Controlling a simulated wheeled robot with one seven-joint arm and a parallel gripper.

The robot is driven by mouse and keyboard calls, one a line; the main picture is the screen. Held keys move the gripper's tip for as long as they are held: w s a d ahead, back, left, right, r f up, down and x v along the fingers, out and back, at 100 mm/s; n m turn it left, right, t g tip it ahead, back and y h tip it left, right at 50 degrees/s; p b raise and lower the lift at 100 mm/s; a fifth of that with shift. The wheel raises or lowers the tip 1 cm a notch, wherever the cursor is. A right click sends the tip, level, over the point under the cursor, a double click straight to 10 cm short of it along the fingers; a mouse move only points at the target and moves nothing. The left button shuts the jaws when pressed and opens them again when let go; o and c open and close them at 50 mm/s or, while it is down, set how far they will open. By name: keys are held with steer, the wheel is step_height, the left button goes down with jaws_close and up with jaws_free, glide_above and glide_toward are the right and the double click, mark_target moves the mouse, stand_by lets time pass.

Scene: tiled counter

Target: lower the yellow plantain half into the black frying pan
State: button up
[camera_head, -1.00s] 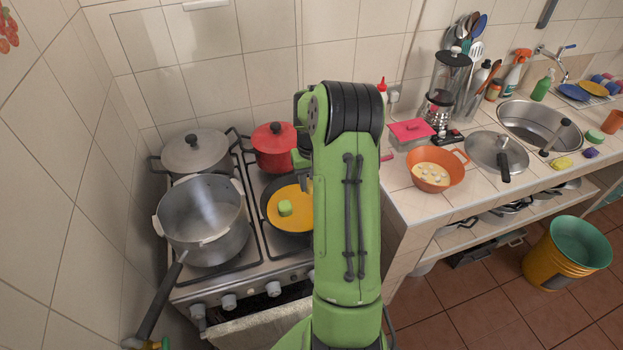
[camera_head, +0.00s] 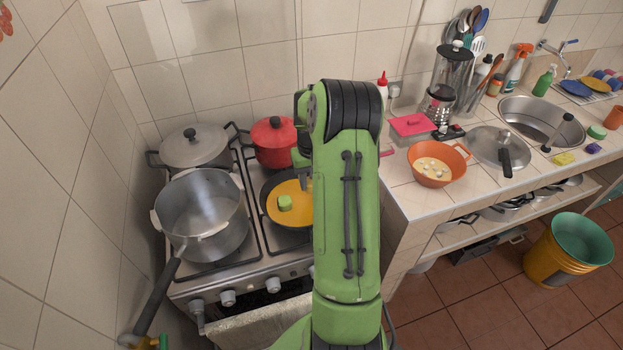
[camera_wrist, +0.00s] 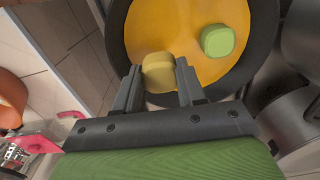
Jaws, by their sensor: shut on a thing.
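The black frying pan (camera_head: 266,199) sits on the stove with a yellow-orange layer inside, and it fills the top of the wrist view (camera_wrist: 265,62). A light green piece (camera_head: 285,202) lies in the pan, left of its middle; it also shows in the wrist view (camera_wrist: 217,40). My gripper (camera_wrist: 160,82) is shut on the yellow plantain half (camera_wrist: 157,70), which shows over the pan's near part. I cannot tell whether the plantain touches the pan. In the head view my arm hides the plantain and the pan's right side.
A large grey pot (camera_head: 200,210) stands left of the pan, a lidded pot (camera_head: 194,147) behind it, and a red pot (camera_head: 273,142) behind the pan. An orange bowl (camera_head: 438,163) and a pink-lidded box (camera_head: 411,127) are on the counter at right.

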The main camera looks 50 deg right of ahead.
mark_target(311, 191)
steer(key=shift+f+b, duration=1.75)
steer(key=shift+f, duration=0.65)
stand_by(0.8)
steer(key=o, duration=1.1)
step_height(311, 191, up, 16)
steer(key=shift+f+p, duration=0.1)
steer(key=shift+p, duration=0.6)
